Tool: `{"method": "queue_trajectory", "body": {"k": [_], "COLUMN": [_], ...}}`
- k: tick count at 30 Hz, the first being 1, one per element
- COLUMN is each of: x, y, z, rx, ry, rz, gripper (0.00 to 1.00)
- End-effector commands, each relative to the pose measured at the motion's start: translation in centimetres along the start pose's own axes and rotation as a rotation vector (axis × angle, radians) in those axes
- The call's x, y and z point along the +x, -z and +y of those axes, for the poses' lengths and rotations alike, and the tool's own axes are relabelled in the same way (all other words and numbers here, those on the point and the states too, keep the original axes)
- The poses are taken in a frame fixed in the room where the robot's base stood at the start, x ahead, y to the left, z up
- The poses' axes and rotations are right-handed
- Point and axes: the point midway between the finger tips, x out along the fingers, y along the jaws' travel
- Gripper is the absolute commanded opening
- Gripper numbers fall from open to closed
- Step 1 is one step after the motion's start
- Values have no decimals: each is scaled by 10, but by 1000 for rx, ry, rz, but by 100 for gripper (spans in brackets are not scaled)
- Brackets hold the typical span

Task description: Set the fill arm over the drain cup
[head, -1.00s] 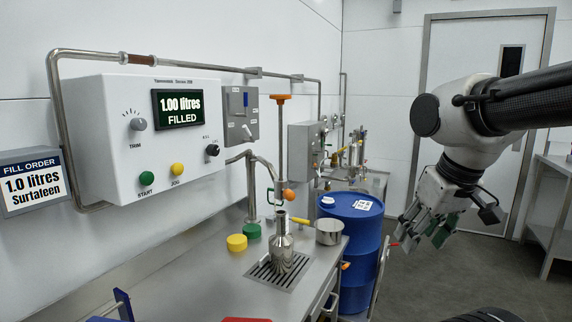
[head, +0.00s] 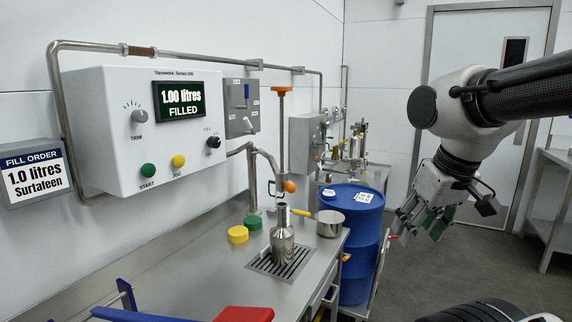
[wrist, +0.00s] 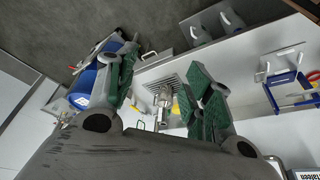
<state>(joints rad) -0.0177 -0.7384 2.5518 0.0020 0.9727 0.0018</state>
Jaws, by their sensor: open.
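The fill arm (head: 265,156) is a bent steel pipe on a post at the back of the bench, with an orange knob (head: 290,186) near its end. A steel bottle (head: 282,243) stands upright under its outlet on the drain grate (head: 270,268); the bottle also shows in the wrist view (wrist: 164,103). A steel cup (head: 330,226) with a yellow handle, apparently the drain cup, is right of the bottle. My gripper (head: 418,228) is open and empty, to the right of the bench and apart from everything. In the wrist view its green-padded fingers (wrist: 155,92) are spread.
Yellow (head: 238,235) and green (head: 253,223) caps lie left of the bottle. A control box (head: 140,150) reads 1.00 litres filled. A red object (head: 243,314) is at the near edge.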

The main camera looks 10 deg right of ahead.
Motion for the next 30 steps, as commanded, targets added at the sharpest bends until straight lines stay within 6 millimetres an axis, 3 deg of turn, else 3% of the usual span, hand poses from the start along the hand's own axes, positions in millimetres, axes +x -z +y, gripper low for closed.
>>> {"method": "queue_trajectory", "body": {"k": [5,8,14,18,21,24,26,28,30], "x": [41,78,177,253,292,311,309,295,267], "y": [-1,4,53,100,139,181,209,241,271], "z": [-13,-26,-64,-94,-112,-124,-127,-128,-128], "rx": [-58,-95,-160,-198,-216,-226,-228,-222,-217], "ry": [16,29,64,87,95,92,84,70,55], "rz": [-191,-297,-236,-49,140,359,506,682,857], "gripper": [51,51,51,51,51,51,51,51,51]}}
